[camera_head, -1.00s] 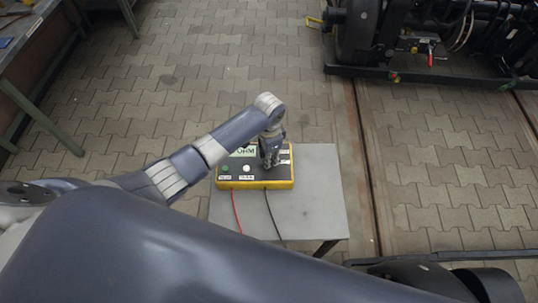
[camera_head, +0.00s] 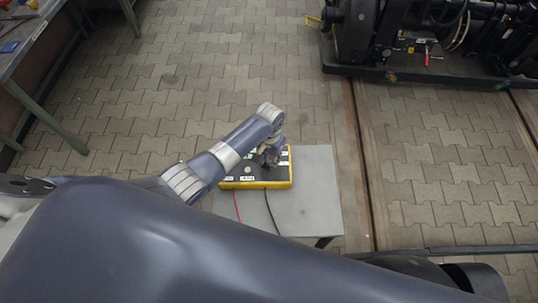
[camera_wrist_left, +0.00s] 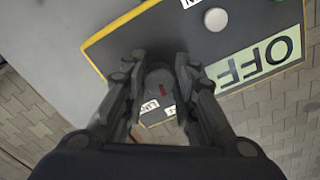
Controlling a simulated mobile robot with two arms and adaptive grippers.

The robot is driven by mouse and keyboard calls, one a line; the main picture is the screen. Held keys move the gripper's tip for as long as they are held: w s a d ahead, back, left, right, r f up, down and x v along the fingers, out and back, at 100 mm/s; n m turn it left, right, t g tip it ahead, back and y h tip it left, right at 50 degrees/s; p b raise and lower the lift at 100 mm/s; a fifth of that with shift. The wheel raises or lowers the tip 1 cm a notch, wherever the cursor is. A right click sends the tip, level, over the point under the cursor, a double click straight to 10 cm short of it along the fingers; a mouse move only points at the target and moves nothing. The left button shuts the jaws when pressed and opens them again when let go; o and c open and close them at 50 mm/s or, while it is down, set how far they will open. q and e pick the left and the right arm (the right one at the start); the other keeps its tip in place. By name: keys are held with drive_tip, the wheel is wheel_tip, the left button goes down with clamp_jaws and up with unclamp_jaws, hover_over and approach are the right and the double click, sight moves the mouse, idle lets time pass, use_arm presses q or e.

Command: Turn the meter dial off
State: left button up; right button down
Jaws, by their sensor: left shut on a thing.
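The meter is a black box with a yellow rim (camera_head: 256,185), lying on a small grey table (camera_head: 310,190). Its display (camera_wrist_left: 255,64) reads OFF, upside down, in the wrist view. The dial (camera_wrist_left: 161,88) is dark and round with a red mark, set on the meter's black face. My left gripper (camera_head: 268,160) reaches down onto the meter. In the wrist view its two fingers (camera_wrist_left: 160,72) are closed around the dial, one on each side. In the head view my arm hides most of the display and the dial.
A white round button (camera_wrist_left: 215,19) is on the meter's face. A red cable (camera_head: 237,206) and a black cable (camera_head: 271,212) run from its front edge. A workbench (camera_head: 28,42) stands at the upper left, a dark bogie (camera_head: 375,40) at the upper right. Paved floor between them is open.

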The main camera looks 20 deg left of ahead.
use_arm(q)
drive_tip(key=shift+d+n+p, duration=0.1)
drive_tip(key=shift+n+p, duration=0.35)
drive_tip(key=shift+n, duration=0.45)
drive_tip(key=o, duration=1.1)
drive_tip(key=shift+c, duration=0.2)
drive_tip(key=shift+r, duration=0.1)
wheel_tip(320, 180, up, 12)
